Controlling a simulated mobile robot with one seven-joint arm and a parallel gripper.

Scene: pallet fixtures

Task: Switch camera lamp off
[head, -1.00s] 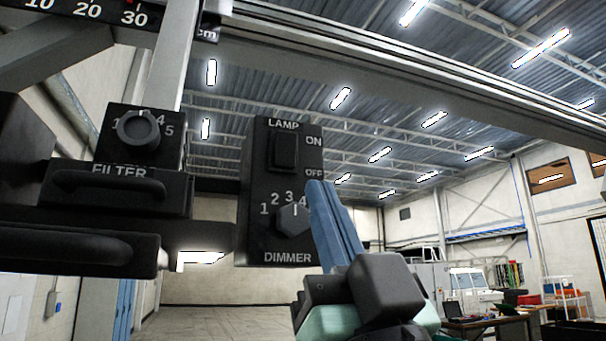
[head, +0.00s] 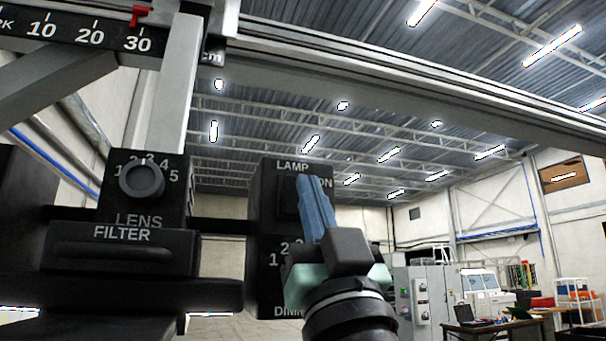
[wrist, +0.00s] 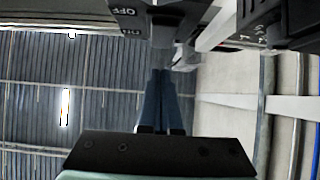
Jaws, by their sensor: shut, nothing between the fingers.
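The black lamp panel (head: 269,240) hangs in the middle of the head view, with a LAMP label at its top. Its dark rocker switch (head: 286,206) is partly covered by my fingers, and the OFF mark is hidden there. My gripper (head: 306,181) is shut and empty, its blue fingers pointing up in front of the switch and the ON mark. In the wrist view, the panel (wrist: 128,12) shows upside down with OFF and ON marks, and my closed fingertips (wrist: 160,72) lie just below it. I cannot tell whether they touch the switch. The dimmer knob is hidden behind my gripper.
A lens knob (head: 141,181) and a filter drawer (head: 122,253) sit close on the left. A metal rail (head: 400,92) crosses above. A grey cabinet (head: 422,300) and a table stand far behind at right. Open air lies right of the panel.

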